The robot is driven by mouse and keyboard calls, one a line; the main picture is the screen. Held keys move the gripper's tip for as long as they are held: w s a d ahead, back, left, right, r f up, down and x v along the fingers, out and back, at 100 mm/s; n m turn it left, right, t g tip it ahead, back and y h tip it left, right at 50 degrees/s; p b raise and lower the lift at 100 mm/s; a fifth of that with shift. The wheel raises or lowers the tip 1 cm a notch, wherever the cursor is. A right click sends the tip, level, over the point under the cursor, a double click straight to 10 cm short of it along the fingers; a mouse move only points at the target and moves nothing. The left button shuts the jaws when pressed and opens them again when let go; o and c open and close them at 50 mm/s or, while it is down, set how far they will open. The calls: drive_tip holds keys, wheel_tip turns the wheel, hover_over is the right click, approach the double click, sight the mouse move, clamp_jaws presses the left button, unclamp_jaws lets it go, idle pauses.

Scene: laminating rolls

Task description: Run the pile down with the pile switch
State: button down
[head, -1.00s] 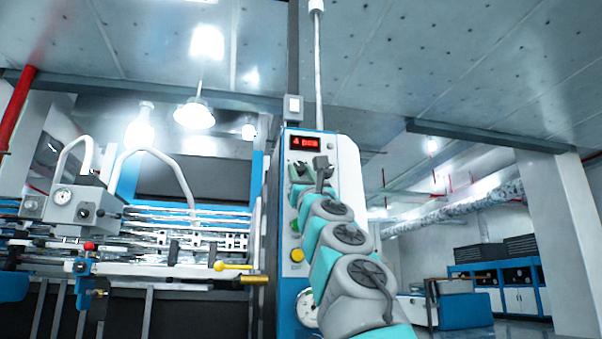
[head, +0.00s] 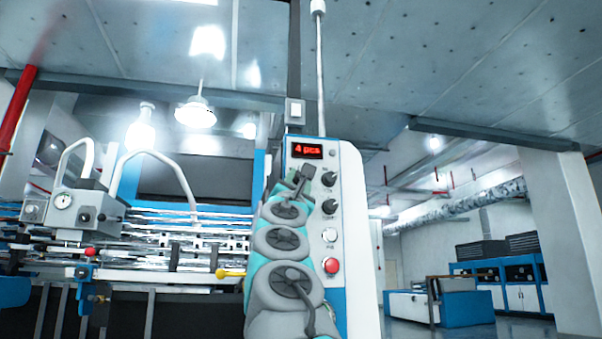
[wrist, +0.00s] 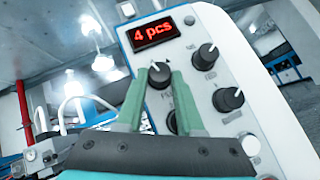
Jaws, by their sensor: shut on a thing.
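The control panel (head: 352,215) stands upright in the middle of the head view. In the wrist view, the green fingers of my gripper (wrist: 160,76) are closed on the black pile switch (wrist: 159,74), a pointer knob below the display. A white pointer line shows on its top edge. The label under it is partly hidden by my fingers. In the head view, my gripper (head: 301,174) is at the upper left of the panel and hides most of the switch. The red display (head: 307,150) reads "4 pcs"; it also shows in the wrist view (wrist: 153,33).
Two black knobs (head: 328,179) (head: 330,206) sit close to the right of my gripper, above a white button (head: 330,235) and a red button (head: 332,265). Another black knob (wrist: 172,122) lies between my fingers, below the held one. Machine rails (head: 180,240) stand left.

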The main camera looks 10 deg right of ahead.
drive_tip(key=m+g+h+p, duration=0.1)
drive_tip(key=m, duration=0.1)
drive_tip(key=m+g+h+p, duration=0.1)
drive_tip(key=shift+a+r+m, duration=0.2)
drive_tip(key=shift+r+m, duration=0.15)
drive_tip(key=shift+m, duration=0.05)
drive_tip(key=shift+m+g+h+p, duration=0.8)
drive_tip(key=shift+m+p, duration=0.1)
drive_tip(key=shift+p, duration=0.05)
drive_tip(key=shift+f+m, duration=0.15)
drive_tip(key=shift+m, duration=0.15)
drive_tip(key=c, duration=0.5)
unclamp_jaws()
drive_tip(key=shift+c, duration=0.2)
drive_tip(key=b+v, duration=0.2)
drive_tip(key=v, duration=0.5)
drive_tip(key=shift+s+a+f, duration=0.2)
drive_tip(key=shift+s+a, duration=0.05)
drive_tip(key=shift+s, duration=0.05)
